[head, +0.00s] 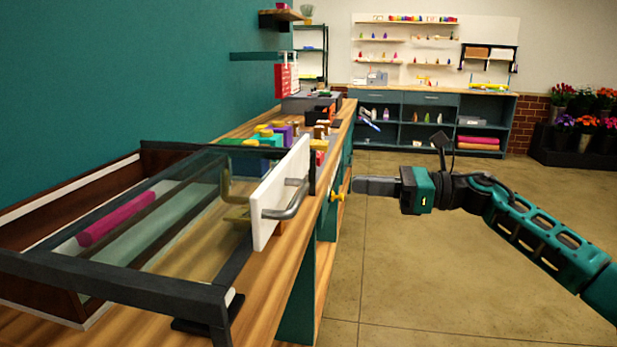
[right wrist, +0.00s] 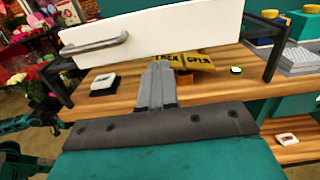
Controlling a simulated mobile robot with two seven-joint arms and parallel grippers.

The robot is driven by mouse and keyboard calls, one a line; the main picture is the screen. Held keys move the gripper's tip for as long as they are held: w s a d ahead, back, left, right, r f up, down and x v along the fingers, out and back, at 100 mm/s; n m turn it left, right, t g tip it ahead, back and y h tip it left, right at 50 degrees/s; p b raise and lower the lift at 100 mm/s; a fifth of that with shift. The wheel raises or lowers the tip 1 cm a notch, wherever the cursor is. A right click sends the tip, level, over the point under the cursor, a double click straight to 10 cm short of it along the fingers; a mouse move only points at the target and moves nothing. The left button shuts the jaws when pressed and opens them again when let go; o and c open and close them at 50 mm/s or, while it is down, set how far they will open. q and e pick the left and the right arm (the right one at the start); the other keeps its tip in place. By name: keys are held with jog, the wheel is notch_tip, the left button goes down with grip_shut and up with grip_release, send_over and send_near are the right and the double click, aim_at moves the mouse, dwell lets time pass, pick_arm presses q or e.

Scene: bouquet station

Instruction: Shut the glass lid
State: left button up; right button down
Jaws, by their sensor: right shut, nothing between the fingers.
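The glass lid (head: 185,220) is a clear pane in a dark frame over a brown box on the wooden counter. A white panel (head: 272,205) with a metal bar handle (head: 290,205) stands at its right side. In the right wrist view the white panel (right wrist: 180,30) and handle (right wrist: 95,45) are above the counter, with a gap below. I cannot tell how far the lid is open. My right gripper (head: 358,185) is shut and empty, right of the handle and apart from it; its fingers (right wrist: 157,80) show in the right wrist view. My left gripper is not in view.
A magenta roll (head: 115,218) shows in the box. Coloured blocks (head: 270,138) stand farther along the counter (head: 285,255). Open floor (head: 430,270) lies to the right; shelves (head: 430,120) stand behind.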

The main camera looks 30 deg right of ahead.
aim_at(198, 182)
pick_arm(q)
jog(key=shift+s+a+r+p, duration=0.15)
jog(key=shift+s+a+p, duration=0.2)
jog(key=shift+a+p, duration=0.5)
pick_arm(e)
jog(key=x, duration=1)
jog(key=shift+a, duration=0.15)
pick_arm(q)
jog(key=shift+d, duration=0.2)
pick_arm(e)
jog(key=shift+w, duration=0.15)
